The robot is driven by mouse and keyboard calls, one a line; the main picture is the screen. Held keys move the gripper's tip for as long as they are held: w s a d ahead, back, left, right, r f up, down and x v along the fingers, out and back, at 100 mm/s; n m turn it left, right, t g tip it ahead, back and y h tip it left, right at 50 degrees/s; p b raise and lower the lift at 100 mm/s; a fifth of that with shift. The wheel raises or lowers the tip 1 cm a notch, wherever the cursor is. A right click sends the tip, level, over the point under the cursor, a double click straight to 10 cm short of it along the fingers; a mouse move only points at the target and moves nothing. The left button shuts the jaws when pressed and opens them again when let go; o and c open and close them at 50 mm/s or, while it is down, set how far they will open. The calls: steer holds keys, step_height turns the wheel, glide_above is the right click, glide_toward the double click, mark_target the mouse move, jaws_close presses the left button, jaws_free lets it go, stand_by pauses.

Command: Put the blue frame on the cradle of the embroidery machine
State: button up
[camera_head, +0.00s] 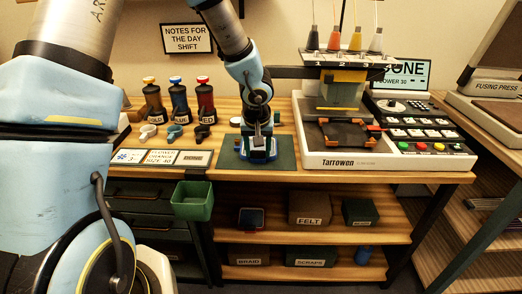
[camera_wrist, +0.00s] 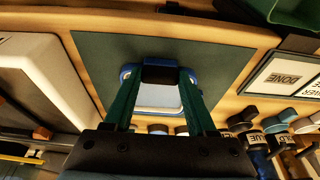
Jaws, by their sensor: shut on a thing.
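The blue frame (camera_head: 272,146) is on or just above the dark green mat (camera_head: 285,162), with a pale inner area. It also shows in the wrist view (camera_wrist: 192,78), between and beyond my fingers. My gripper (camera_head: 258,145) points down at the frame and is shut on it; in the wrist view my gripper (camera_wrist: 160,76) has a dark block at its tips over the frame's edge. The embroidery machine (camera_head: 355,165) stands to the right, with an orange-and-dark cradle (camera_head: 345,133) under its needle head. Whether the frame touches the mat is hard to tell.
Labelled bottles (camera_head: 180,103) and small clamp-like pieces stand left of the mat. Cards, one reading DONE (camera_head: 194,158), lie at the front left. A green bin (camera_head: 192,200) hangs at the table's front edge. Spools and the needle head (camera_head: 345,60) overhang the cradle.

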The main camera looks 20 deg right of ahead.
steer(key=shift+r+p, duration=1.9)
steer(key=shift+r, duration=0.65)
steer(key=shift+c, duration=0.2)
steer(key=shift+s, duration=0.1)
